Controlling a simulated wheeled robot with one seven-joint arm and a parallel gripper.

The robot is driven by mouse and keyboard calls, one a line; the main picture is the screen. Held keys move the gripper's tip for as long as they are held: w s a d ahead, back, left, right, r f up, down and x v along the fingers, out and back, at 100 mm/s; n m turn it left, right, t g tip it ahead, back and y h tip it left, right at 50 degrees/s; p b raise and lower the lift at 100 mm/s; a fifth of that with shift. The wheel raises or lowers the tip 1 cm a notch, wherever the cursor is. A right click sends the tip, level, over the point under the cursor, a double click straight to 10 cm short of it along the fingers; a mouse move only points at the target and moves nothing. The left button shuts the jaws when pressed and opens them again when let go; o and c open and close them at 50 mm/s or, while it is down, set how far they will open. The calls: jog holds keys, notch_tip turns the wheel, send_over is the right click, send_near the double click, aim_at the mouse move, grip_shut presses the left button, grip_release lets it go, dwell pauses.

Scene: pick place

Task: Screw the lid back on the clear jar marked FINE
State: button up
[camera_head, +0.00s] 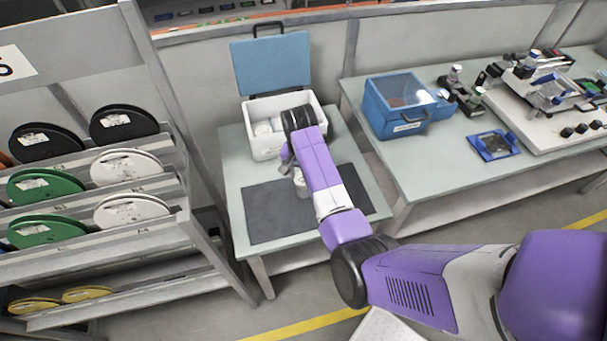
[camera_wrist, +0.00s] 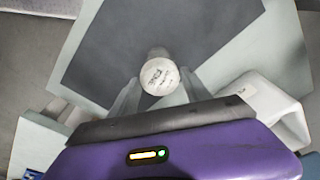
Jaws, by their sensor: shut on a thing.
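A round white lid (camera_wrist: 160,77) with dark writing, too small to read, faces the wrist camera. My gripper (camera_wrist: 158,84) is shut on it, with one pale finger on each side. A pale cylindrical body (camera_wrist: 158,53) shows just beyond the lid, over the dark mat. In the head view a small whitish jar (camera_head: 301,184) stands upright on the mat, close to my gripper (camera_head: 289,158), partly behind my arm. I cannot tell whether the lid is seated on the jar or how its thread sits. The FINE marking is not legible.
The dark mat (camera_head: 268,222) lies on a pale table (camera_head: 232,172). A white bin (camera_head: 262,142) with small pale things inside stands behind it, and a blue case lid (camera_head: 270,62) behind that. A blue box (camera_head: 398,105) is on the right table. The front of the mat is clear.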

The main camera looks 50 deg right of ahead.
jog(key=m, duration=0.3)
jog(key=shift+m, duration=0.4)
jog(key=shift+g, duration=0.3)
jog(key=m, duration=0.4)
jog(key=shift+m+g, duration=0.3)
jog(key=shift+m, duration=0.1)
jog(key=m, duration=0.3)
jog(key=shift+w+m, duration=0.1)
jog(key=shift+m, duration=0.2)
